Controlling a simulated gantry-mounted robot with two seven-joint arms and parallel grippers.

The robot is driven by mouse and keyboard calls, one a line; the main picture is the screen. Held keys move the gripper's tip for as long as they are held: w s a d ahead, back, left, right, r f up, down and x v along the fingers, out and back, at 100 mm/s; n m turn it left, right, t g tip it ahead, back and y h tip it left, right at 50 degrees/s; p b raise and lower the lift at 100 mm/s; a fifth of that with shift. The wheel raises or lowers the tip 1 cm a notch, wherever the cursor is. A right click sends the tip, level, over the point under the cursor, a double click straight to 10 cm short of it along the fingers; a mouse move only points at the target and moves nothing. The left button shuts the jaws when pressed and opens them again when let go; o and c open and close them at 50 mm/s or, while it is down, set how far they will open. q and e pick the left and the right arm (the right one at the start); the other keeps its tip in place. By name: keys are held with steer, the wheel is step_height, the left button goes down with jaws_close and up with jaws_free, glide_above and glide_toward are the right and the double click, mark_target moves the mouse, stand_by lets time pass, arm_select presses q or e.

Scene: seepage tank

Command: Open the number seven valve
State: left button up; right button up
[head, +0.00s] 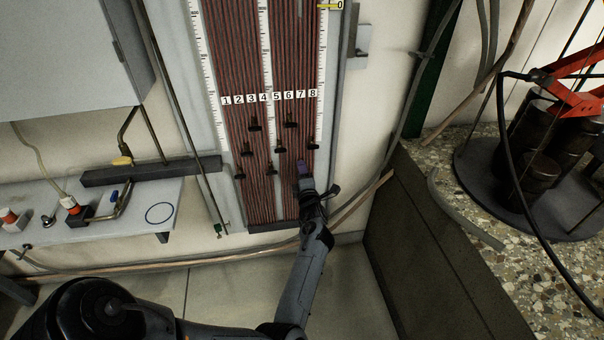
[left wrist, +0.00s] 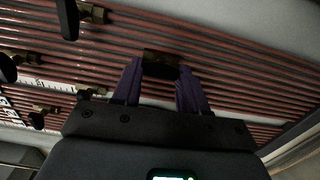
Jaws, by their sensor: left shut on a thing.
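The number seven label (head: 300,94) is in the row of numbers across the tube board in the head view. My left gripper (head: 304,170) is low on the board, below that label. In the left wrist view, its two purple fingers (left wrist: 161,78) are shut on a dark, brass-toned valve part (left wrist: 161,60). From its place in the row, I take this as the number seven valve. My gripper hides most of it in the head view, so I cannot tell how its handle is turned. My right gripper is not in view.
Several other black-handled valves stand close by, including one at the right (head: 313,146) and one at the left (head: 280,149). A shelf with fittings (head: 140,205) is at the left. A dark tank wall (head: 425,240) stands at the right.

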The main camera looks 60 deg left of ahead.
arm_select(q)
steer(key=shift+n, duration=0.4)
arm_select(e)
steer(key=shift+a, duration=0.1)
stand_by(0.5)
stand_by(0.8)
arm_select(q)
steer(key=o, duration=1.1)
steer(key=shift+c, duration=0.2)
steer(key=shift+d, duration=0.1)
